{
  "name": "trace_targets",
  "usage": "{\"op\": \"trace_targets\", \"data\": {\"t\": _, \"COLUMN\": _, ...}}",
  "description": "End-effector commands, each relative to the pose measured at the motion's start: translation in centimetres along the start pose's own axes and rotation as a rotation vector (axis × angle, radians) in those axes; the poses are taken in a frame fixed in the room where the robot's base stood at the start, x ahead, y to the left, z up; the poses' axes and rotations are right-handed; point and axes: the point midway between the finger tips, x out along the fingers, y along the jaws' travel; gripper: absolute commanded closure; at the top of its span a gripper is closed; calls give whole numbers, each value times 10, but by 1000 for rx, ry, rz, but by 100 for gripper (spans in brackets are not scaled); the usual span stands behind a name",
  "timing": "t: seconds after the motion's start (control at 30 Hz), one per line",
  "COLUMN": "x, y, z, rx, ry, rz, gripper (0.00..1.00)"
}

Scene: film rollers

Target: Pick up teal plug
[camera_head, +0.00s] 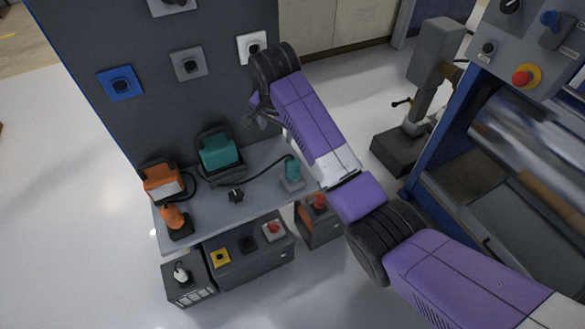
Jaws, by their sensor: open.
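My purple arm comes in from the lower right and passes close beside the plug in the picture. No held thing shows in the gripper.
A teal box-like unit (217,153), an orange unit (163,182), an orange plug (173,217) and a small black knob-like part (236,195) are on the shelf. The dark panel (215,95) with sockets rises behind. A roller machine (530,140) stands at right.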

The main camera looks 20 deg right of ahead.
Motion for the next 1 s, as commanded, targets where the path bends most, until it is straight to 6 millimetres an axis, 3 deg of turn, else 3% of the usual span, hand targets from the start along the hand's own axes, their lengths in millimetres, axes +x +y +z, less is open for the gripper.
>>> {"op": "trace_targets", "data": {"t": 0.1, "x": 11, "y": 36, "z": 23, "rx": 89, "ry": -84, "rz": 150, "gripper": 38}}
{"op": "trace_targets", "data": {"t": 0.27, "x": 7, "y": 58, "z": 37, "rx": 178, "ry": -125, "rz": 250, "gripper": 38}}
{"op": "trace_targets", "data": {"t": 0.67, "x": 39, "y": 67, "z": 41, "rx": 205, "ry": -126, "rz": 259, "gripper": 38}}
{"op": "trace_targets", "data": {"t": 1.0, "x": 80, "y": 76, "z": 45, "rx": 204, "ry": -126, "rz": 257, "gripper": 38}}
